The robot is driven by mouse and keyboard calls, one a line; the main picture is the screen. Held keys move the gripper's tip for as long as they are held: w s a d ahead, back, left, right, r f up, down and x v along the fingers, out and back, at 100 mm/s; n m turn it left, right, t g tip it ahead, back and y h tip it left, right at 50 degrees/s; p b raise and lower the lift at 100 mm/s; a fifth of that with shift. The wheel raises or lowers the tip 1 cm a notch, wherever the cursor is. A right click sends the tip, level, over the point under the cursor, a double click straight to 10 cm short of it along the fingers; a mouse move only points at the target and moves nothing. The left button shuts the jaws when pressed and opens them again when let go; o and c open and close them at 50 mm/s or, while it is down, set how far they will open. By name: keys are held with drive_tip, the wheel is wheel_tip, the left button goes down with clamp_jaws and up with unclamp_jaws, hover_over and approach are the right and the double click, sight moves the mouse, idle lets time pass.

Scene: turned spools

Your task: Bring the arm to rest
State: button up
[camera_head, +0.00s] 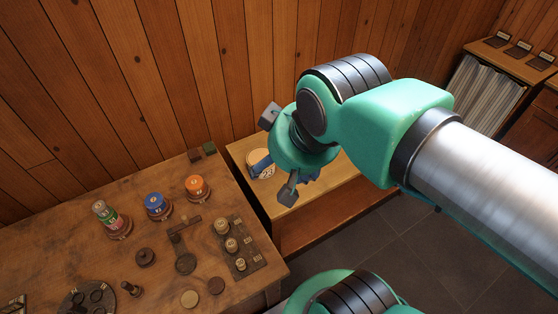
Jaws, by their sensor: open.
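My gripper (278,152) is open, with its fingers spread apart. It hangs in the air at the end of my green and silver arm, in front of the light wooden side table. I see nothing held between its fingers, though the wrist partly hides that area. A round pale object (254,158) shows behind the gripper, apparently on the side table, and is partly covered.
The workbench (60,254) at left carries orange (196,185), blue (156,202) and green-red (103,212) spools on stands, and a dark board (237,247) with pale spools. The side table (335,196) stands against the plank wall (100,80). A curtained cabinet (480,95) is at right.

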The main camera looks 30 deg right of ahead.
wheel_tip(320, 180, down, 5)
drive_tip(key=b, duration=0.4)
drive_tip(key=shift+r+b, duration=0.2)
drive_tip(key=shift+b, duration=0.2)
